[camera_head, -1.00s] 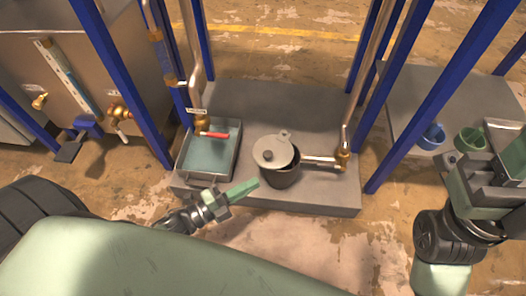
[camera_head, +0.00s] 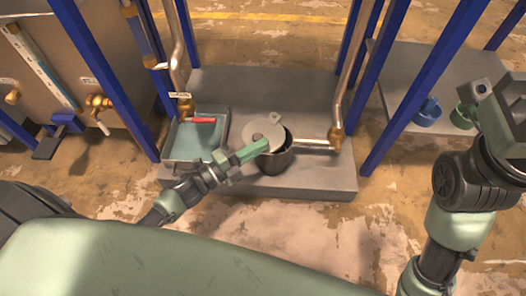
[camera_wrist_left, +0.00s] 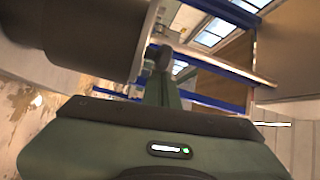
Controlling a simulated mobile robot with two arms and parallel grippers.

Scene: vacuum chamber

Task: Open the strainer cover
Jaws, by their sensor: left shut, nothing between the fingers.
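The strainer is a dark round pot (camera_head: 276,160) on the grey platform, with a flat grey cover (camera_head: 264,131) on top. The cover sits off-centre to the left and looks tilted, and the dark opening shows along the pot's right side. My left gripper (camera_head: 264,146) is shut and empty, its tip at the cover's front edge; I cannot tell whether it touches. In the left wrist view, the shut left fingers (camera_wrist_left: 161,85) point at a small dark rounded part, beside a large dark cylinder. My right gripper (camera_head: 503,112) is at the right edge, partly cut off, far from the strainer.
A tray of liquid (camera_head: 186,153) stands left of the strainer, under a red-handled valve (camera_head: 201,120). A pipe (camera_head: 312,144) joins the pot on its right. Blue posts (camera_head: 385,135) flank the platform (camera_head: 310,180). Blue (camera_head: 428,112) and green cups stand at right.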

